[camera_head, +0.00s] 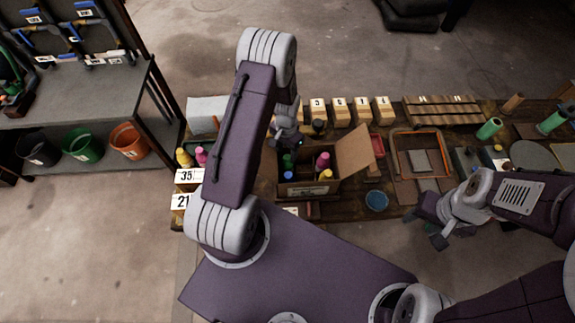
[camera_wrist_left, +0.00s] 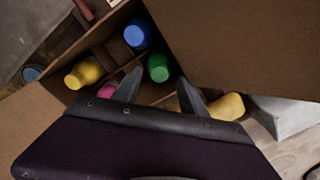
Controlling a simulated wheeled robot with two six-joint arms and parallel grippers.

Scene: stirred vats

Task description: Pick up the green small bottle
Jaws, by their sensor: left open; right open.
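The green small bottle (camera_head: 288,160) stands in a compartment of an open cardboard box (camera_head: 305,190) on the table. In the left wrist view the green bottle (camera_wrist_left: 158,67) shows its round top just beyond the space between my fingertips. My left gripper (camera_head: 287,138) is over the back left of the box; in its wrist view the fingers (camera_wrist_left: 158,82) are apart with nothing held between them. The lower part of the bottle is hidden by the fingers and box. My right gripper (camera_head: 436,224) is open and empty at the front right of the table.
In the box, a blue bottle (camera_wrist_left: 137,34), a yellow bottle (camera_wrist_left: 84,73) and a pink bottle (camera_head: 322,161) stand close by. A raised box flap (camera_head: 355,152) is at the right. Numbered wooden blocks (camera_head: 340,110) line the back. A blue bowl (camera_head: 376,201) sits right of the box.

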